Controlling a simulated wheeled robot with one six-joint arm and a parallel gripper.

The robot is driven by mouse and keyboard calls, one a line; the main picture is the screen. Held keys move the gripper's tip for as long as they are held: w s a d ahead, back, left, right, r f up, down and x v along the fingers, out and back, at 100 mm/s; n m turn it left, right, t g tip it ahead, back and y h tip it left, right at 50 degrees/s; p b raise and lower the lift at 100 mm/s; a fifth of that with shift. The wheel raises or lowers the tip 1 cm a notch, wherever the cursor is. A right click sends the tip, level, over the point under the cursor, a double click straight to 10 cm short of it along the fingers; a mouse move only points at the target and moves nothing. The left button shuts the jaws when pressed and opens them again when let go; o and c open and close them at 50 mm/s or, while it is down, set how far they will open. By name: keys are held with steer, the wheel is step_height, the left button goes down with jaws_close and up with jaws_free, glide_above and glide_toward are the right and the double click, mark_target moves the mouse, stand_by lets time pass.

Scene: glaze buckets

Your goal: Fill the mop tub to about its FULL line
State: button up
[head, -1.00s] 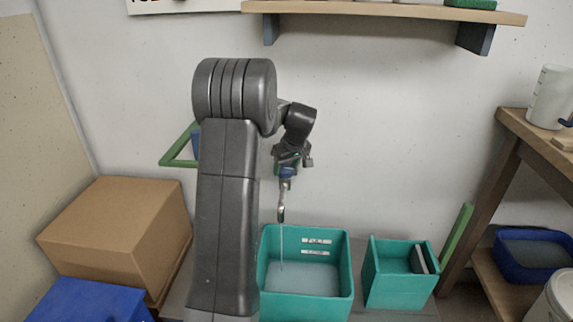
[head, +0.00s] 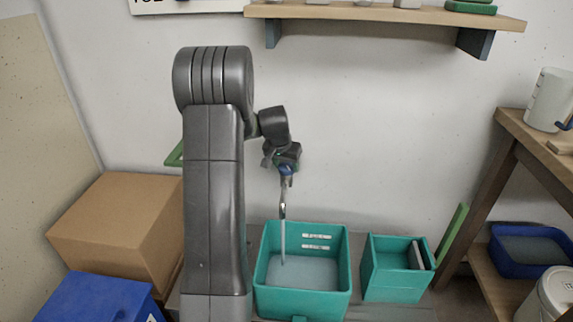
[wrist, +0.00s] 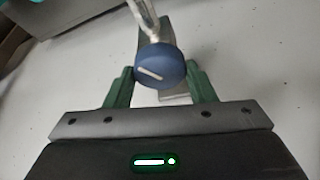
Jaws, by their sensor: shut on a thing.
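The teal mop tub (head: 350,272) stands below the tap, with pale greyish water (head: 300,273) in it. Two white labels (head: 317,237) are on its inner back wall; the upper one seems to read FULL. The water surface lies below both labels. A metal tap spout (head: 283,196) hangs over the tub, and a pale stream (head: 283,240) runs from it into the water. My gripper (head: 286,168) is at the tap in the head view. In the wrist view my gripper (wrist: 160,82) has its green fingers shut on the blue tap knob (wrist: 158,66), which bears a white mark.
A smaller teal bin (head: 395,288) stands right of the tub. A cardboard box (head: 120,225) and a blue box (head: 95,300) are at left. A wooden shelf (head: 385,12) is above; a wooden bench (head: 545,150) stands at right.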

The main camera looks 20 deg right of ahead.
steer(key=shift+w+m+g+h+b, duration=0.1)
steer(key=shift+m+g+h+b, duration=0.3)
steer(key=shift+m, duration=1.1)
steer(key=o, duration=1)
steer(key=p+v, duration=0.3)
steer(key=v, duration=1.1)
steer(key=shift+w+d, duration=0.1)
steer(key=shift+d, duration=0.05)
